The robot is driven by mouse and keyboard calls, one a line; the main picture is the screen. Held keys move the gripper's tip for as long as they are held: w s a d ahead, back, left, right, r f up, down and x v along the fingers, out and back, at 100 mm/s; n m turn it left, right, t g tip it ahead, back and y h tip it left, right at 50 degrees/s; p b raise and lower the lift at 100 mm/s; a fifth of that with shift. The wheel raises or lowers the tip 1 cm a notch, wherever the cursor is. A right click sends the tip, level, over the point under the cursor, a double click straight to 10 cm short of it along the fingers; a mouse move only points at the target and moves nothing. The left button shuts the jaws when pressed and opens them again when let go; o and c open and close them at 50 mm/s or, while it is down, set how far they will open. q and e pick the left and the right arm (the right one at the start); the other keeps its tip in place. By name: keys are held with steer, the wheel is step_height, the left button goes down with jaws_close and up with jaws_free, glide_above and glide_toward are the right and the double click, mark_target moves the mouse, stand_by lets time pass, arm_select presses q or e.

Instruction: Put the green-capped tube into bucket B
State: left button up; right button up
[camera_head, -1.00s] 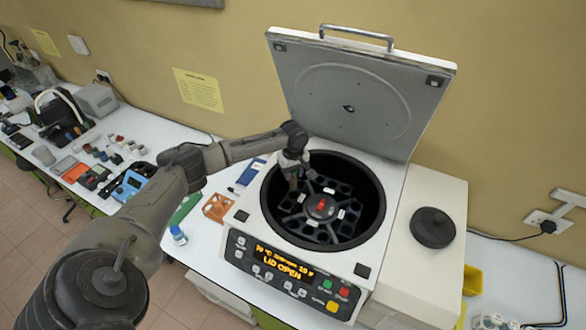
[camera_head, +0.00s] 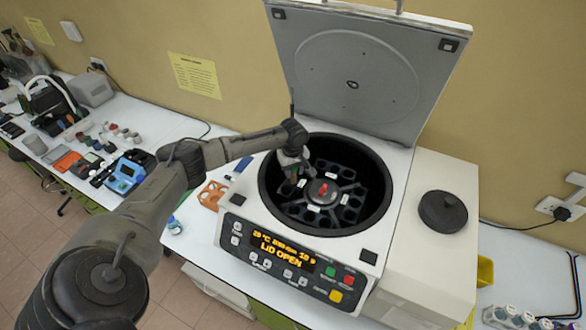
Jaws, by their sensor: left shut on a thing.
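My left gripper (camera_head: 293,178) reaches down into the open centrifuge's black bowl (camera_head: 272,203), at the left side of the rotor. It is shut on a slim thing, taken to be the green-capped tube; the fingers hide most of it and no green cap can be made out. The rotor (camera_head: 322,191) has a red-topped hub and several dark buckets with holes around it. Small white labels sit on the rotor, but their letters are too small to read, so I cannot tell which bucket is B. My right gripper is out of view.
The centrifuge lid (camera_head: 350,75) stands open behind the bowl. The front panel (camera_head: 285,257) reads LID OPEN. A black round knob (camera_head: 442,211) is on the white housing to the right. An orange rack (camera_head: 211,194) and several small items lie on the bench at left.

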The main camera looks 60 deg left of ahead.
arm_select(q)
steer(key=shift+f, duration=0.3)
steer(key=o, duration=1)
step_height(320, 180, up, 14)
steer(key=b, duration=0.2)
steer(key=shift+f, duration=0.1)
